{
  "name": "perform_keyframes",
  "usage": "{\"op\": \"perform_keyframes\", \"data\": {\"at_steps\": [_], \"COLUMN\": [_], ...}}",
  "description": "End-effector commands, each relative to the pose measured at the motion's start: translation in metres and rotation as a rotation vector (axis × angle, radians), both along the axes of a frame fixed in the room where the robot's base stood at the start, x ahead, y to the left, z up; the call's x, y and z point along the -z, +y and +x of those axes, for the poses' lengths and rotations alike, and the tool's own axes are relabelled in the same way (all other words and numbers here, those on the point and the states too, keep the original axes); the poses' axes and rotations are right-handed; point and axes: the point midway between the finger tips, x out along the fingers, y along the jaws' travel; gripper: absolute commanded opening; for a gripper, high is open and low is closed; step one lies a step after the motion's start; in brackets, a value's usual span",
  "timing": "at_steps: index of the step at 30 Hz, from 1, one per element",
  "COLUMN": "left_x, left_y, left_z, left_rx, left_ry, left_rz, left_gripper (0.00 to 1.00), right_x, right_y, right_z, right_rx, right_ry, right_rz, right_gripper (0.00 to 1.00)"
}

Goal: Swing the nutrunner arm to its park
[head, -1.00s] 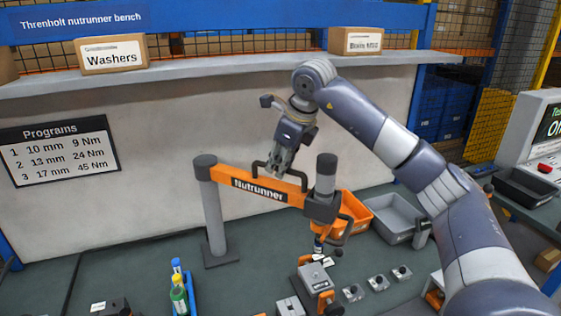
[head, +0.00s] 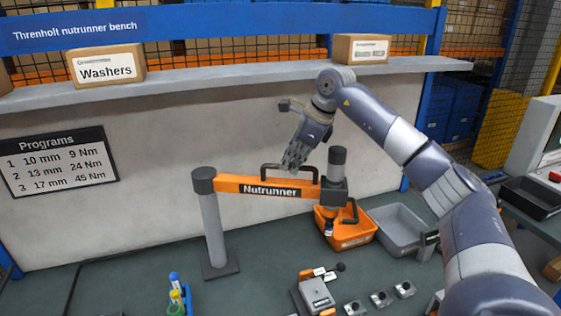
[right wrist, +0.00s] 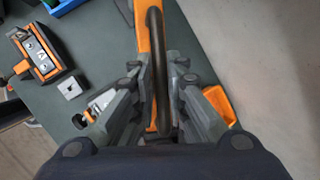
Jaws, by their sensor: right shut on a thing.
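The nutrunner arm (head: 268,190) is an orange beam with a black "Nutrunner" label, hinged on a grey post (head: 213,235) at its left. Its right end carries a dark head (head: 334,192) with the tool hanging below, which shows in front of the orange bin. A black bar handle (head: 310,169) stands on top of the beam. My right gripper (head: 291,167) is shut on this handle; the right wrist view shows the handle (right wrist: 156,50) running between the fingers (right wrist: 160,95). My left gripper is out of view.
An orange bin (head: 345,238) and a grey bin (head: 398,230) stand behind the fixture (head: 316,294) and several small blocks. Bottles stand in a blue holder (head: 176,298) at front left. The wall panel and shelf (head: 230,78) close off the back.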

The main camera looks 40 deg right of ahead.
Motion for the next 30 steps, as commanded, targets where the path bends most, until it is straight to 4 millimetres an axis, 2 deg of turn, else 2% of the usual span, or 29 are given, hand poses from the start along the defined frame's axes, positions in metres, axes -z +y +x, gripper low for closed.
{"op": "perform_keyframes", "data": {"at_steps": [3,9,10,12,19,23,26,30], "left_x": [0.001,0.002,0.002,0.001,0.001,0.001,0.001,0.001], "left_y": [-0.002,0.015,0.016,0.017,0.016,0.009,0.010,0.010], "left_z": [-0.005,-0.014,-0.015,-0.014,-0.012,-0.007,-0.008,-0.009], "left_rx": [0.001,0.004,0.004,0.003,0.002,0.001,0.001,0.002], "left_ry": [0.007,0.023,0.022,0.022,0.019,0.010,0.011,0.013], "left_rz": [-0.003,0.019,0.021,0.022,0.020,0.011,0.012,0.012], "left_gripper": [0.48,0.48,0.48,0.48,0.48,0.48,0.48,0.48], "right_x": [0.003,0.002,0.002,0.002,0.002,0.000,-0.008,-0.032], "right_y": [-0.004,-0.003,-0.003,-0.003,-0.002,-0.003,-0.004,-0.008], "right_z": [-0.002,-0.002,-0.001,-0.002,-0.002,-0.002,-0.005,-0.015], "right_rx": [0.000,-0.001,-0.001,-0.001,0.000,0.000,0.000,0.001], "right_ry": [0.007,0.005,0.005,0.005,0.006,0.005,0.003,0.000], "right_rz": [-0.003,-0.003,-0.003,-0.002,-0.002,-0.002,-0.002,-0.003], "right_gripper": [0.00,0.00,0.20,0.33,0.33,0.33,0.33,0.33]}}
